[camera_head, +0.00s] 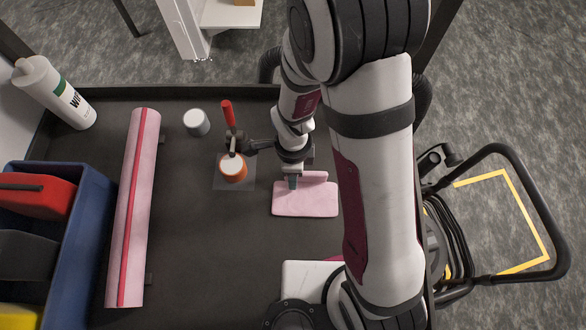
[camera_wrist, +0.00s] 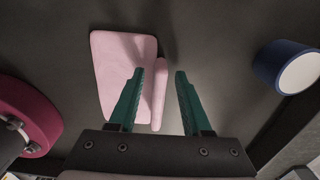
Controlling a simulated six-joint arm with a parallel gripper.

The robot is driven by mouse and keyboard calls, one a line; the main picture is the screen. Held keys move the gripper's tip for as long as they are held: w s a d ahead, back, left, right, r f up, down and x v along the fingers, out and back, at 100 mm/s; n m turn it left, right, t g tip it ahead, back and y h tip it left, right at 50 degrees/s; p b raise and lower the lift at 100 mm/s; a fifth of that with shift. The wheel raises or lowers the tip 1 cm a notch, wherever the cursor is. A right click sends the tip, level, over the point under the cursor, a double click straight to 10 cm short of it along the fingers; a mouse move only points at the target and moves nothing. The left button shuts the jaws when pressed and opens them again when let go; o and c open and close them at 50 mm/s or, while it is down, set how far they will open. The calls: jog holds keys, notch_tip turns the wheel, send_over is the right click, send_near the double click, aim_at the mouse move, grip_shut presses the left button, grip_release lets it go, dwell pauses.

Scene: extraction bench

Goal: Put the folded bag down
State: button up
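The folded bag (camera_head: 306,202) is a flat pink piece with a raised strip along one edge, and it looks to lie on the dark bench top. In the wrist view the bag (camera_wrist: 118,65) shows ahead of the fingers, its raised strip in line with the gap between them. My gripper (camera_head: 292,182) is at the bag's upper edge in the head view. In the wrist view my gripper (camera_wrist: 160,75) has its two green fingers apart, with dark gaps on both sides of the strip. My arm hides some of the bench right of the bag.
An orange jar with a white lid (camera_head: 233,170) stands left of the bag, beside a red-handled tool (camera_head: 228,114). A long pink roll (camera_head: 132,215), a white-topped cylinder (camera_head: 196,122), a wipes bottle (camera_head: 55,92) and a blue bin (camera_head: 78,250) are further left. Bare bench lies below the jar.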

jog(key=shift+r, duration=0.15)
notch_tip(320, 180, up, 12)
jog(key=s+d+r+n+y, duration=0.1)
jog(key=s+d+r+n, duration=0.2)
jog(key=s+n, duration=0.3)
jog(key=s+d+r+n, duration=0.4)
jog(key=s+r+n, duration=0.1)
jog(key=s+n, duration=0.1)
jog(key=shift+s+d+r+y, duration=0.15)
jog(key=shift+s+d+y, duration=0.2)
jog(key=shift+s, duration=0.3)
